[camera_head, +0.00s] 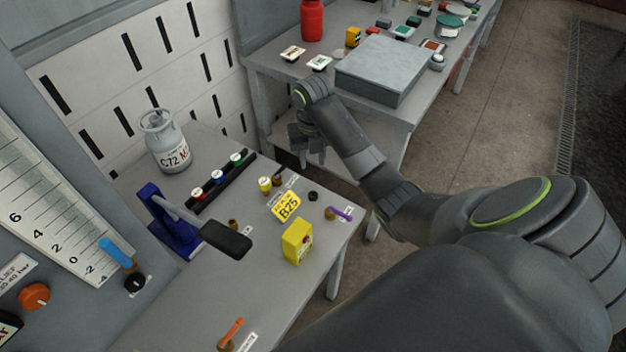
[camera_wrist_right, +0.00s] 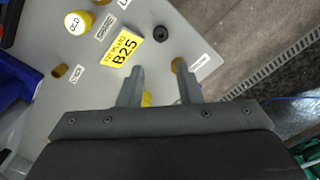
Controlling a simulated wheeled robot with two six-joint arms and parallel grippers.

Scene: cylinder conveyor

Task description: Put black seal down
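The black seal (camera_head: 312,195) is a small dark ring lying on the grey workbench (camera_head: 335,243), to the right of the yellow B25 tag (camera_head: 288,206). It also shows in the right wrist view (camera_wrist_right: 160,34), resting flat on the bench and beyond my fingertips. My right gripper (camera_head: 308,158) is above the bench's far right edge area, apart from the seal. In the right wrist view my right gripper (camera_wrist_right: 158,80) has its two fingers spread, with nothing held between them. My left gripper is in neither view.
Near the seal stand a yellow cup (camera_head: 264,184), a brass fitting with a purple lever (camera_head: 339,213) and a yellow box (camera_head: 296,242). A blue stand with a black-gripped lever (camera_head: 176,228) and a gas cylinder (camera_head: 165,141) are left. A second table (camera_head: 385,69) is behind.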

